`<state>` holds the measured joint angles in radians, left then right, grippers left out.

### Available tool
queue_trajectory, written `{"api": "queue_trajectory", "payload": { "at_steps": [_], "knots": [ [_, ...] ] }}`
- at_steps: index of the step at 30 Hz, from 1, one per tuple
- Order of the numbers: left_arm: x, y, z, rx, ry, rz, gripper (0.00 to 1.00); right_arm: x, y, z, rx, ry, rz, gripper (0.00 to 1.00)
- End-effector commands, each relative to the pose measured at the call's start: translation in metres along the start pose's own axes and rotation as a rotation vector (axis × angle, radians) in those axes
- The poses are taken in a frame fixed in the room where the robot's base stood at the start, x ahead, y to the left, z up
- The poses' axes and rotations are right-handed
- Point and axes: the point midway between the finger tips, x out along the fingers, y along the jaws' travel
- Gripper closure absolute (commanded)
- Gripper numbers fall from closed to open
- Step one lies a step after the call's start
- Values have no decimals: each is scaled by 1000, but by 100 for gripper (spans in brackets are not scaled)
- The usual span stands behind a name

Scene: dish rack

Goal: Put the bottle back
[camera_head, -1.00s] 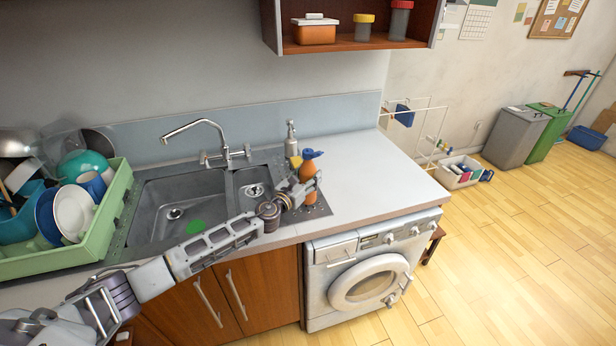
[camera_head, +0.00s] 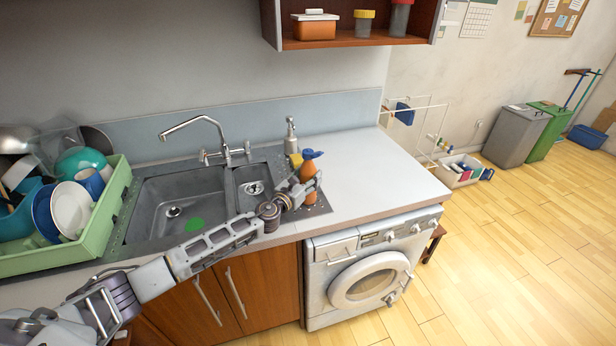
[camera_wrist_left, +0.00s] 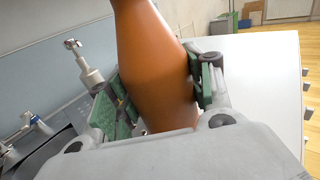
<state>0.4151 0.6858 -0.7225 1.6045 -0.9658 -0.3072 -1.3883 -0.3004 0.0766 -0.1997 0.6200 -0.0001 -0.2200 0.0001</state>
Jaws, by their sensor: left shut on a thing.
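The bottle (camera_head: 308,171) is orange with a blue spray head and stands upright at the right edge of the sink. My left gripper (camera_head: 307,187) is shut on it, with the arm reaching in from the lower left. In the left wrist view the orange bottle (camera_wrist_left: 160,65) fills the space between the green finger pads of my gripper (camera_wrist_left: 160,90), which press on both sides. The bottle's base is hidden in the wrist view, so I cannot tell whether it touches the counter. My right gripper is not in view.
A soap dispenser (camera_head: 291,136) and yellow sponge (camera_head: 296,160) are behind the bottle. The white counter (camera_head: 375,170) to the right is clear. A faucet (camera_head: 215,140) stands behind the sink (camera_head: 170,205). A green dish rack (camera_head: 112,205) is at left.

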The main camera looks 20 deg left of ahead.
Motion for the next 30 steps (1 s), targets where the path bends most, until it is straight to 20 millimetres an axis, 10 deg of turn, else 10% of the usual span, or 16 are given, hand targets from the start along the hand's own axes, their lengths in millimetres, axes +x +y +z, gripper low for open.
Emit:
{"api": "queue_trajectory", "payload": {
  "at_steps": [30],
  "knots": [
    [0, 0, -4, 0, -2, 0, 62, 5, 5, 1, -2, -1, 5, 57]
  ]
}}
